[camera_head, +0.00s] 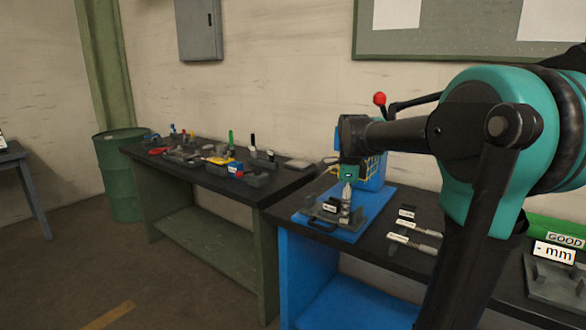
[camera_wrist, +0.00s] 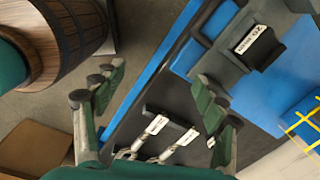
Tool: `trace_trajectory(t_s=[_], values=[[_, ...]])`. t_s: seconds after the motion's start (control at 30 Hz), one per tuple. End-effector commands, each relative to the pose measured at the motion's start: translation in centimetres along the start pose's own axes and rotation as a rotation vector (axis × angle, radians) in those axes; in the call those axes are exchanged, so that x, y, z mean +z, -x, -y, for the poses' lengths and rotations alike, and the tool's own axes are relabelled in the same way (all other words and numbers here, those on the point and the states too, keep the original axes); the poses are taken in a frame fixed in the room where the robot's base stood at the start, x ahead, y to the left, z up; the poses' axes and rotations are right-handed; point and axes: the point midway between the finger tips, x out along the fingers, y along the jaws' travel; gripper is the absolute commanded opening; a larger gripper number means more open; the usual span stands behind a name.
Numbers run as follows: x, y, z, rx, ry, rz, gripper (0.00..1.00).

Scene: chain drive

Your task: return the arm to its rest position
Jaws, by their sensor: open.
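My arm (camera_head: 400,134) reaches in from the right of the head view, over the dark workbench with blue legs. Its gripper end is above the blue mat (camera_head: 378,207), partly hidden by the arm. In the wrist view my gripper (camera_wrist: 158,82) has its two green fingers spread wide, with nothing between them.
A labelled dark fixture (camera_head: 327,210) stands on the mat, near the gripper. Labelled measuring tools (camera_head: 412,243) lie on the bench to its right. A second bench (camera_head: 190,175) holds many small parts.

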Motion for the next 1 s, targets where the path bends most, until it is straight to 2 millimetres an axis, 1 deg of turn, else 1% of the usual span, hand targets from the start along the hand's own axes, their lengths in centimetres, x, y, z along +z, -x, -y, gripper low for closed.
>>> trace_trajectory(t_s=[0.17,0.27,0.47,0.7,0.83,0.9,1.0], values=[[-1.2,-2.9,-2.1,-0.04,0.233,0.008,0.72],[-2.1,-5.2,-3.9,-0.075,0.429,0.006,0.72],[-4.2,-10.3,-8.4,-0.152,0.872,-0.024,0.72],[-6.6,-15.8,-14.4,-0.234,1.392,-0.111,0.72],[-7.5,-17.9,-17.1,-0.261,1.61,-0.164,0.72],[-7.9,-18.7,-18.1,-0.27,1.694,-0.188,0.72],[-8.2,-19.4,-19.0,-0.276,1.769,-0.209,0.72]])
